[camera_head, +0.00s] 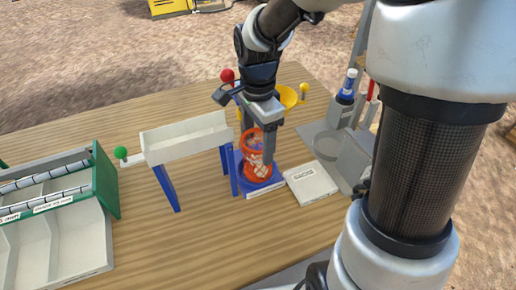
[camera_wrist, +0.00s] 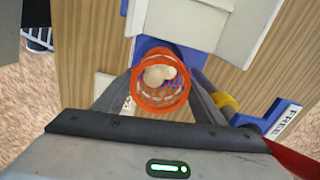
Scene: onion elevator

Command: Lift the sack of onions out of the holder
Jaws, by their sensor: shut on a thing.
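The sack of onions (camera_head: 257,163) is an orange mesh with a thick orange rim. It stands upright over the blue holder (camera_head: 264,186) near the table's middle; pale round onions show through its open top in the wrist view (camera_wrist: 158,75). My gripper (camera_head: 257,143) comes down from above, with one finger on each side of the sack's rim. It is shut on the sack. The wrist view shows both fingers flanking the orange rim (camera_wrist: 160,109). The contact points and the sack's bottom are partly hidden, so I cannot tell whether it is clear of the base.
A white trough (camera_head: 186,138) on blue legs stands just left. A green-sided sorting rack (camera_head: 105,180) is farther left. A white labelled plate (camera_head: 311,183) and a grey station (camera_head: 330,145) with a bottle are right. A yellow funnel (camera_head: 288,97) is behind. Front wood is clear.

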